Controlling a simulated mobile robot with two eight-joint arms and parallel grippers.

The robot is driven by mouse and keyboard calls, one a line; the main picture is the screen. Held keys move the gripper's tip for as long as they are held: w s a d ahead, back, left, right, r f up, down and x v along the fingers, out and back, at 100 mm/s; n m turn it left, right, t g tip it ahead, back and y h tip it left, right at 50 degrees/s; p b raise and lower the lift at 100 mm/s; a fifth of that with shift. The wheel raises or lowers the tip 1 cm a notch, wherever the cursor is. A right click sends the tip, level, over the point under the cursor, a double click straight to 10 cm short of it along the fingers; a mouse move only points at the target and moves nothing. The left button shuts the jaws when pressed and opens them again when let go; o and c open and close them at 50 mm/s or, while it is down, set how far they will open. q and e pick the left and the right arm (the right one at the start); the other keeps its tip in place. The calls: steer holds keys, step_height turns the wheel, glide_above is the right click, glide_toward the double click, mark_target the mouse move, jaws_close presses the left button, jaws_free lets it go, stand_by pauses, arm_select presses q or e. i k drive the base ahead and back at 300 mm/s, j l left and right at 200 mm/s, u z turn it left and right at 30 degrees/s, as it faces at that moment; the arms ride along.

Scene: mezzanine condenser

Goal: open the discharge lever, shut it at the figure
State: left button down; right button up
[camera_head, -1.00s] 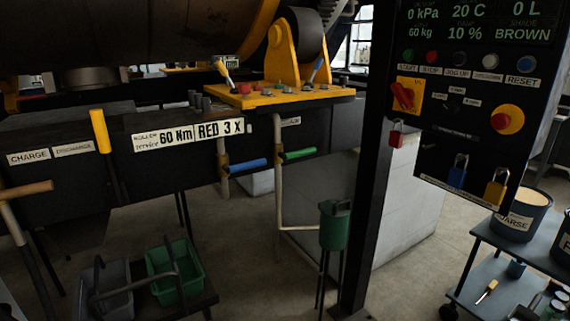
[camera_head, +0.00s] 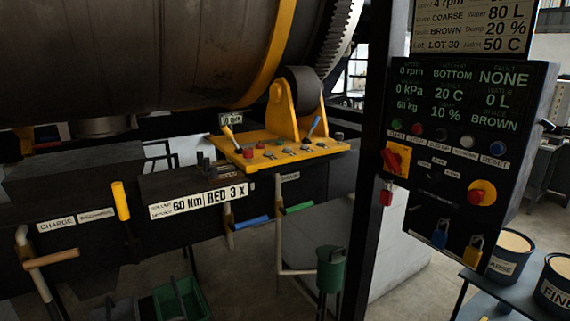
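A yellow upright lever handle (camera_head: 121,200) stands at the front of the dark trough, just right of a small label that seems to read DISCHARGE (camera_head: 96,215). A CHARGE label (camera_head: 57,224) is left of that. Whether the yellow handle is the discharge lever I cannot tell for sure. A wooden cross handle (camera_head: 51,258) on a pale pipe is below the labels. The display panel (camera_head: 468,125) reads 0 rpm, BOTTOM, NONE, 0 kPa, 20 C, 0 L, 60 kg, 10 % and BROWN. Neither of my grippers is in view.
A card (camera_head: 471,25) above the panel lists COARSE, BROWN, 80 L, 20 %, LOT 30 and 50 C. A large drum (camera_head: 150,55) fills the upper left. A black post (camera_head: 373,150) stands mid-right. Blue (camera_head: 250,222) and green (camera_head: 298,208) pipe handles stick out below the yellow shelf.

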mark_target(119, 191)
steer(key=u, duration=1.4)
